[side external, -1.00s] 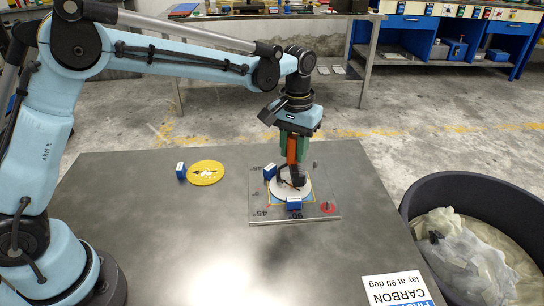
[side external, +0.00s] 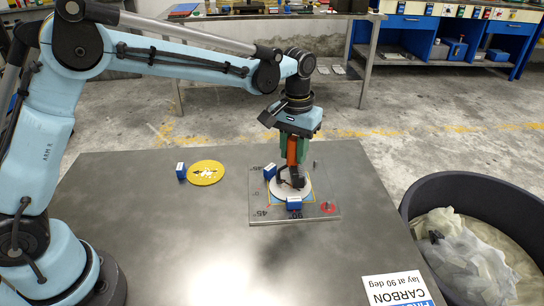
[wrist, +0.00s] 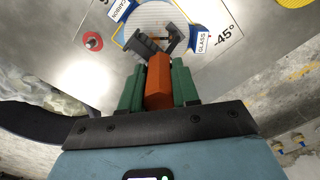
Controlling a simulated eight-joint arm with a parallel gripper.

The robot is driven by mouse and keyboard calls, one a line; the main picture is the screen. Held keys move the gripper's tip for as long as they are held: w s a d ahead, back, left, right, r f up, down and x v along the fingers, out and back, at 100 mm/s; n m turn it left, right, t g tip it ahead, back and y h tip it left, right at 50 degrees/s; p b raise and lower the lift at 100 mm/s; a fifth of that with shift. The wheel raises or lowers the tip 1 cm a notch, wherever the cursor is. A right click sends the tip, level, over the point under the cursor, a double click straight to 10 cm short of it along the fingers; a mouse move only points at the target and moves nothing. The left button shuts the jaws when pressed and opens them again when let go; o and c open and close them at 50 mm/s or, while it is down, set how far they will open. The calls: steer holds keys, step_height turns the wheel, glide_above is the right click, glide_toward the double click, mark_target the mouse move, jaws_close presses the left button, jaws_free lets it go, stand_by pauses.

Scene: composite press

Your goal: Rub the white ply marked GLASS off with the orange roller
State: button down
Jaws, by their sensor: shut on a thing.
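My gripper (wrist: 159,90) is shut on the orange handle of the roller (side external: 292,150); the handle also shows between the green fingers in the wrist view (wrist: 159,78). The roller's dark head is down over the white ply (side external: 280,190), on or just above it; contact is hard to tell. The ply is round and lies on the marked plate (side external: 258,212). In the wrist view the ply (wrist: 150,14) is partly hidden by the roller head. A small tag reading GLASS (wrist: 202,42) stands beside it.
Blue blocks (side external: 294,203) and (side external: 270,171) stand at the ply's edge. A red round mark (side external: 328,208) is on the plate. A yellow disc (side external: 206,173) and a blue block (side external: 181,171) lie left. A dark bin (side external: 470,190) stands right, a CARBON card (side external: 398,290) in front.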

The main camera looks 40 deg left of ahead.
steer(key=shift+f, duration=0.5)
steer(key=shift+s, duration=0.15)
steer(key=shift+s+r, duration=0.1)
steer(key=shift+s, duration=1.75)
steer(key=shift+w, duration=1.1)
steer(key=shift+w+f, duration=0.2)
steer(key=shift+w, duration=0.75)
